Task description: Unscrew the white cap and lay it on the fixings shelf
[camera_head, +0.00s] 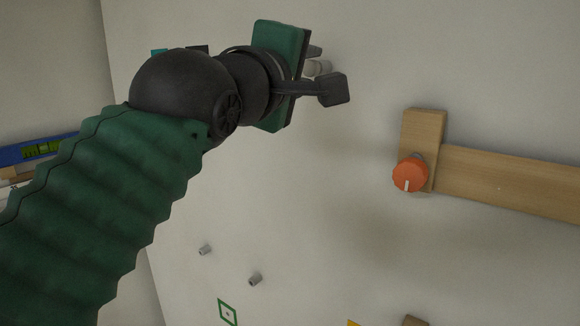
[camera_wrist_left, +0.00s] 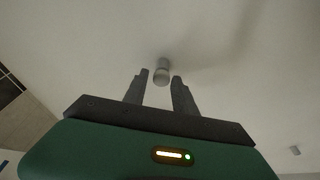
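The white cap (camera_head: 312,68) is a small pale cylinder at the wall, partly hidden by my left gripper in the head view. In the left wrist view the cap (camera_wrist_left: 161,76) sits on the end of a short grey stub standing out from the wall. My left gripper (camera_head: 327,70) is open, with one finger on either side of the cap. In the left wrist view, gaps show between the cap and both fingers (camera_wrist_left: 160,83), and nothing is held. My right gripper is in neither view. I cannot make out for certain which surface is the fixings shelf.
A wooden rail (camera_head: 505,184) with an orange knob (camera_head: 408,174) is on the wall at right. A blue level (camera_head: 40,150) lies at far left, partly behind my arm.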

